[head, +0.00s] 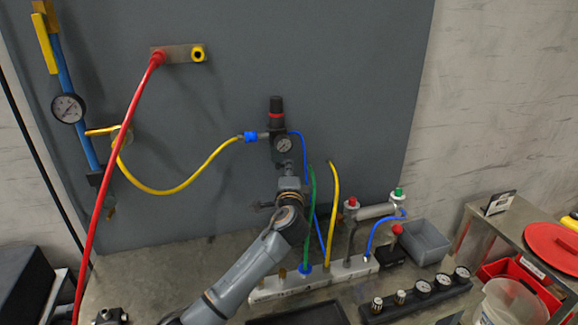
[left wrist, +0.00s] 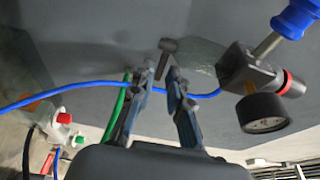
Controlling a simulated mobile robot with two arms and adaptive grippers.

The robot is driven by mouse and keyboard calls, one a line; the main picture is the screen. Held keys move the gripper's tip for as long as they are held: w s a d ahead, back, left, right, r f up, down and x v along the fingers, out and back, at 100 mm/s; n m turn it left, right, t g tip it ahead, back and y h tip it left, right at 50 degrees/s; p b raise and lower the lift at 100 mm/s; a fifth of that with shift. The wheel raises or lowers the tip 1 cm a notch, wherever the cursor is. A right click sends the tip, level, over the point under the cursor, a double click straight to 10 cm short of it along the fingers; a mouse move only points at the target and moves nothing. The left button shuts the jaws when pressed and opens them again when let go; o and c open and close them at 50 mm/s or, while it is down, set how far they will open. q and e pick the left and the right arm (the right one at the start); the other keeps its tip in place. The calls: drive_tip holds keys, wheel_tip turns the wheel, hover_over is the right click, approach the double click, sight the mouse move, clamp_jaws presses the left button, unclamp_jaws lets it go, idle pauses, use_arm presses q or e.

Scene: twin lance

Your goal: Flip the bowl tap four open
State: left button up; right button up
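The regulator unit (head: 276,120) with its black knob, red band and round gauge is fixed to the grey panel. In the left wrist view its grey metal block (left wrist: 238,68) and gauge (left wrist: 263,112) lie right of my fingers. A small dark T-shaped peg (left wrist: 168,47), perhaps the tap, shows just beyond the fingertips; I cannot tell whether it touches them. My left gripper (left wrist: 161,76) is open, its two fingers apart. In the head view my left gripper (head: 289,182) is just below the regulator, partly hiding what is there.
A blue hose (left wrist: 205,95) crosses by my fingers, and a green hose (left wrist: 118,112) runs close beside the left one. A yellow hose (head: 333,200) and a white manifold (head: 318,282) stand near my arm. A grey bin (head: 424,242) is to the right.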

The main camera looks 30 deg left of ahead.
use_arm(q)
drive_tip(key=shift+w+a, duration=0.4)
drive_tip(key=shift+w, duration=0.2)
drive_tip(key=shift+s, duration=0.1)
clamp_jaws()
use_arm(e)
drive_tip(key=shift+s+a+r, duration=0.1)
drive_tip(key=shift+s+a, duration=0.1)
drive_tip(key=shift+a, duration=0.1)
use_arm(q)
drive_tip(key=n+g+y+b, duration=0.1)
drive_tip(key=y+b, duration=0.1)
drive_tip(key=w+n+g+y+b, duration=0.1)
drive_tip(key=n+g+y+b, duration=0.1)
drive_tip(key=shift+a+g, duration=0.1)
drive_tip(key=shift+g, duration=0.2)
use_arm(e)
wheel_tip(320, 180, down, 4)
drive_tip(key=shift+d+f, duration=0.15)
